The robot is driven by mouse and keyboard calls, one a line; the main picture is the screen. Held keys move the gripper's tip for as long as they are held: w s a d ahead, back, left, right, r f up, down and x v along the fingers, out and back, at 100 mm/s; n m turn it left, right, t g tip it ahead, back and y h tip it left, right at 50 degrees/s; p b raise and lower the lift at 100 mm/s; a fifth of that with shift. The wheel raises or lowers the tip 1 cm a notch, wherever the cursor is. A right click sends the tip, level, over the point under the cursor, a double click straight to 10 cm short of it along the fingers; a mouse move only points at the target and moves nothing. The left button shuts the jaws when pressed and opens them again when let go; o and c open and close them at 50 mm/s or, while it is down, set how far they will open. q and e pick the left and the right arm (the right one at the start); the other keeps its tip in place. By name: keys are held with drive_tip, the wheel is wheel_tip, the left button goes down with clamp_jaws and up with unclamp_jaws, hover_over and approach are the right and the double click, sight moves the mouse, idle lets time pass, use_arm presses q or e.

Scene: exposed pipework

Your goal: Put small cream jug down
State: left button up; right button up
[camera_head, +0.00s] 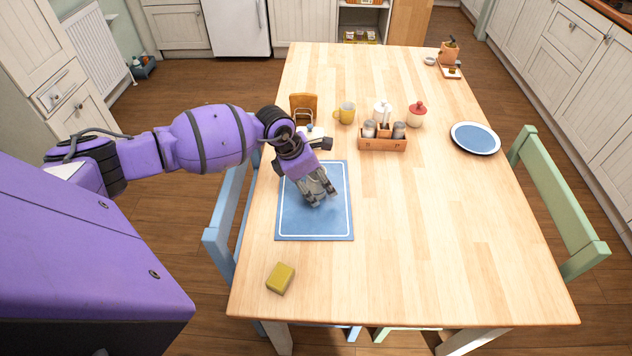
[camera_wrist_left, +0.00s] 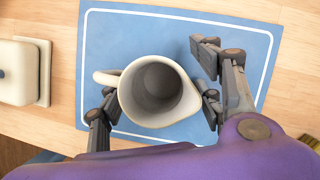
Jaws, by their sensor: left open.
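The small cream jug (camera_wrist_left: 152,92) stands upright over the blue placemat in the left wrist view, its open mouth toward the camera and its handle to the left. My left gripper (camera_head: 318,193) is low over the blue placemat (camera_head: 294,222) in the head view. Its fingers are open, with the jug between them in the wrist view; the right-hand fingers are close to its spout side. In the head view the jug cannot be made out behind the gripper. Whether its base touches the mat is hidden. My right gripper is not in view.
A white lidded dish (camera_wrist_left: 18,72) sits left of the mat in the wrist view. A yellow sponge (camera_head: 280,278) lies at the near left. Beyond are a yellow mug (camera_head: 346,113), a wooden caddy (camera_head: 382,144), a red-lidded jar (camera_head: 417,116) and a blue plate (camera_head: 475,138). The near right tabletop is clear.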

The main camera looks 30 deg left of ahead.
use_arm(q)
drive_tip(key=shift+r, duration=0.1)
drive_tip(key=shift+a+r, duration=0.1)
drive_tip(key=shift+r, duration=0.25)
drive_tip(key=v, duration=1.1)
drive_tip(key=shift+s+r, duration=0.15)
drive_tip(key=shift+r, duration=0.05)
